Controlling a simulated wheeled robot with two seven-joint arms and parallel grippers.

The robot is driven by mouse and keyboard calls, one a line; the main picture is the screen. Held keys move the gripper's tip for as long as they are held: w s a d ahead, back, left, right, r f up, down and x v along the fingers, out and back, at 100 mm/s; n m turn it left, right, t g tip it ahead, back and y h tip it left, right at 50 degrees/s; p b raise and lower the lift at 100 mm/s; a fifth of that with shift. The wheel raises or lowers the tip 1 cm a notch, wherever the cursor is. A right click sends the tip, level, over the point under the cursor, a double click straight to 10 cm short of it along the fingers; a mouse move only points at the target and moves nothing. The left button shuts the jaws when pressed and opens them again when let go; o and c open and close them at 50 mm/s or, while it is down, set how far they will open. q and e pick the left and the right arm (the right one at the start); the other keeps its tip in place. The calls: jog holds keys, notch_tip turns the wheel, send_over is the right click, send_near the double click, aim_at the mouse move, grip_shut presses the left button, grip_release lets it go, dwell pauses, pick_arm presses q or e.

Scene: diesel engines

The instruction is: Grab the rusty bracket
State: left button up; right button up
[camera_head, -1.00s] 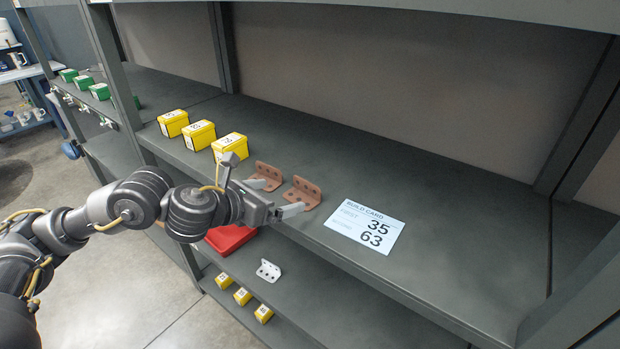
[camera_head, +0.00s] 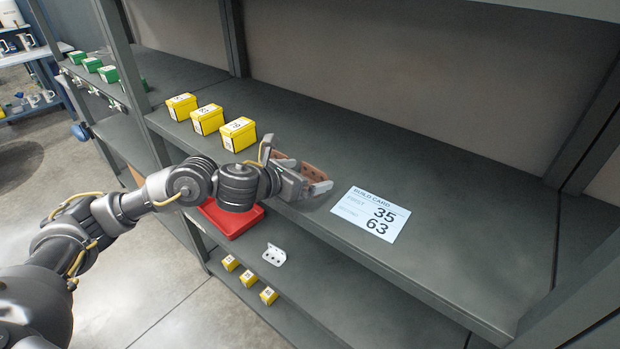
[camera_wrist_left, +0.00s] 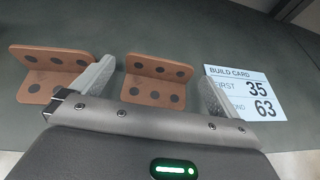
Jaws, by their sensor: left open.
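Two rusty brown L-shaped brackets with dark holes stand on the upper shelf. In the wrist view, one rusty bracket (camera_wrist_left: 156,68) lies between the spread fingers of my left gripper (camera_wrist_left: 155,88). The other rusty bracket (camera_wrist_left: 48,60) lies outside the fingers, to the left. In the head view, my left gripper (camera_head: 303,174) is open at the shelf's front edge and hides most of the brackets; part of one rusty bracket (camera_head: 312,171) shows between its fingers. I cannot tell whether the fingers touch it. My right gripper is not in view.
A white build card (camera_head: 371,215) reading 35 and 63 lies just right of the gripper; it also shows in the wrist view (camera_wrist_left: 240,92). Several yellow boxes (camera_head: 207,119) stand to the left. Below are a red tray (camera_head: 232,222), a pale bracket (camera_head: 273,255) and small yellow boxes.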

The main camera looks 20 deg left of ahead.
aim_at(313, 172)
pick_arm(q)
jog(key=x, duration=0.3)
jog(key=shift+w+d+f+p, duration=0.15)
jog(key=shift+w+p, duration=0.15)
jog(key=shift+w, duration=0.05)
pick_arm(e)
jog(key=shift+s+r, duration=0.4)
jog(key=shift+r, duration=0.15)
pick_arm(q)
jog(key=shift+s, duration=0.1)
jog(key=shift+c, duration=1)
jog(key=c, duration=0.9)
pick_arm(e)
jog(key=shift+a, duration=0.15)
